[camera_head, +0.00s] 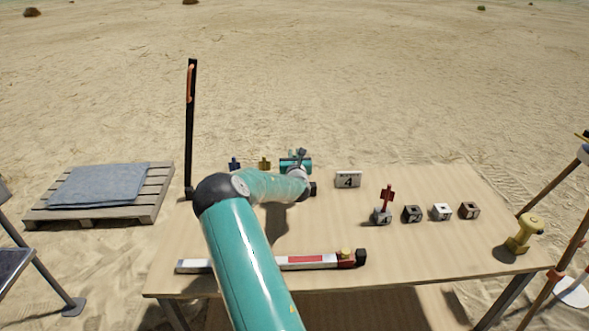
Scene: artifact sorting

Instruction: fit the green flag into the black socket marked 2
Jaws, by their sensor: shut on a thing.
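My gripper (300,157) is at the far edge of the table, seen from behind past my arm. It is shut on what I take to be the green flag, which is largely hidden by the gripper, so its shape and tilt are unclear. A blue flag (234,163) and a yellow flag (264,163) stand to the left of my gripper. The black socket (412,214) sits on the right half of the table, well right of my gripper. Its top looks empty, and its mark is too small to read.
A red flag (387,195) stands in a grey socket (381,217) left of the black one. A white socket (441,212) and a brown socket (469,211) lie to its right. A sign reading 4 (348,180) stands behind. A level-like bar (305,263) lies in front.

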